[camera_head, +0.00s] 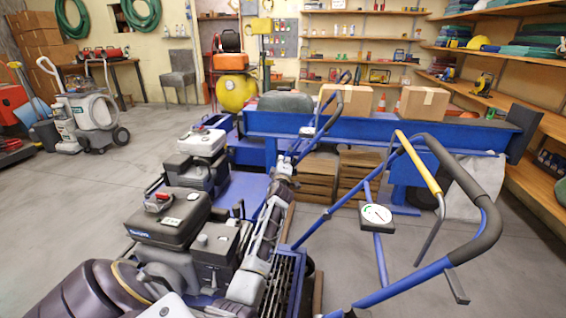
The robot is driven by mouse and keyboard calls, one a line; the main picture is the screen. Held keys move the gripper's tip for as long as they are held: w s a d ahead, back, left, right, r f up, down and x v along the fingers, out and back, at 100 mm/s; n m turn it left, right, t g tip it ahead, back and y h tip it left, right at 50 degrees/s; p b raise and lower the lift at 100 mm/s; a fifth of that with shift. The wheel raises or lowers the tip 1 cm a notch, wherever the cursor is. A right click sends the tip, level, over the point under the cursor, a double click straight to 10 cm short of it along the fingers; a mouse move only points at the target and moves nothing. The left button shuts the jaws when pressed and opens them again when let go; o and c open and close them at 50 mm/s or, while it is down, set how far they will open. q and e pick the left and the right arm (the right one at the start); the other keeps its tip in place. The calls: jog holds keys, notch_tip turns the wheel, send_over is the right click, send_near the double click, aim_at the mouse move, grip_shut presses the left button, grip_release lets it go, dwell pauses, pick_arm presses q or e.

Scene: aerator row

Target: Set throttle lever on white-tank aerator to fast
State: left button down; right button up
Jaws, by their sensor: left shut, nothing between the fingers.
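The white-tank aerator (202,141) stands in the row just beyond the nearest aerator, which has a black tank (170,214). A small pale throttle dial (308,131) sits on a blue handle behind the black-tank machine; its lever is too small to read. My left arm reaches up from the bottom left. My left gripper (290,160) is shut and empty, just below and left of that dial; I cannot tell whether it touches the handle. A larger throttle dial (376,214) is on the nearest handle. My right gripper is not in view.
The nearest handle's black grip (478,230) and yellow bar (418,163) fill the right foreground. A blue trailer or bench (385,132) with cardboard boxes (424,103) stands behind. Wooden crates (313,180) lie below. The floor at left (85,195) is clear.

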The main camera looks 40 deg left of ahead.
pick_arm(q)
jog(key=shift+w+d, duration=0.1)
jog(key=shift+d, duration=0.2)
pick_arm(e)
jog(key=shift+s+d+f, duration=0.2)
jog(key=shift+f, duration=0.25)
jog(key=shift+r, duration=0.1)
pick_arm(q)
jog(key=shift+d+f, duration=0.1)
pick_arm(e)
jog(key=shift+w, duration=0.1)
pick_arm(q)
jog(key=shift+w+d+m+b, duration=0.25)
jog(key=shift+d+m+b, duration=0.4)
jog(key=shift+b, duration=0.2)
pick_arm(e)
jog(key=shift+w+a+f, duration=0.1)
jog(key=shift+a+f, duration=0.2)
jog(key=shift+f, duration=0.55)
pick_arm(q)
jog(key=shift+a, duration=0.15)
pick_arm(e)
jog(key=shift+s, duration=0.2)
